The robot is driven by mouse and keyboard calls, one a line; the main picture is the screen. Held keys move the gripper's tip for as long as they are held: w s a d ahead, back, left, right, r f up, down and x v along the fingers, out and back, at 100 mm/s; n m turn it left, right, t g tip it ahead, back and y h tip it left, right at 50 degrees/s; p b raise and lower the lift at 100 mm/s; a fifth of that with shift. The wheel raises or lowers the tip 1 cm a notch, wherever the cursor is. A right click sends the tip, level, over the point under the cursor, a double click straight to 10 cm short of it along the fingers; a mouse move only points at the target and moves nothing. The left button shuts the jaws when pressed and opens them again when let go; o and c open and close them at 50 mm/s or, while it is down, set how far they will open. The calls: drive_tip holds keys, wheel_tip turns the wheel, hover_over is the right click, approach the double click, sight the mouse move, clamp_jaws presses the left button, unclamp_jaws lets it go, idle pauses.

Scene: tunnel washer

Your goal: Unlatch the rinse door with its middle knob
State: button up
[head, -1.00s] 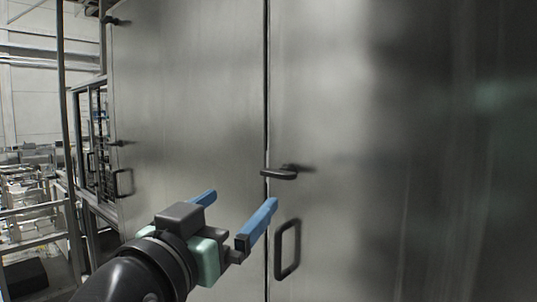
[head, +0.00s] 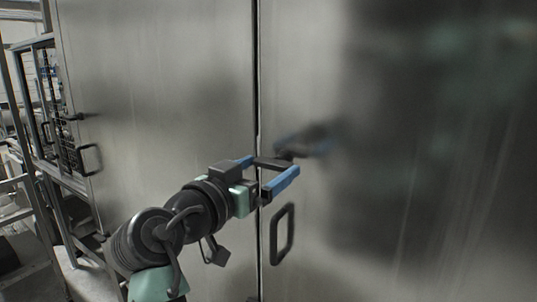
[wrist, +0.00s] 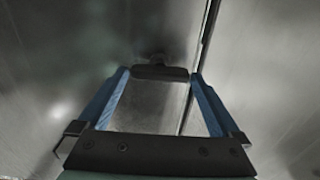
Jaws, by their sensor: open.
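The middle knob is a dark lever handle (head: 270,163) on the steel door panel (head: 310,75), just right of the vertical seam. The knob's mount is partly hidden in the head view.
A dark loop pull handle (head: 282,234) is on the same panel, below my gripper. The left panel (head: 160,90) has its own small knob (head: 75,117) and pull handle (head: 90,160) at its far left edge. Metal frames stand at the far left.

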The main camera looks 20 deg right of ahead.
drive_tip(key=shift+w+d, duration=0.35)
drive_tip(key=shift+d, duration=0.15)
drive_tip(key=c, duration=1.1)
drive_tip(key=shift+o, duration=0.2)
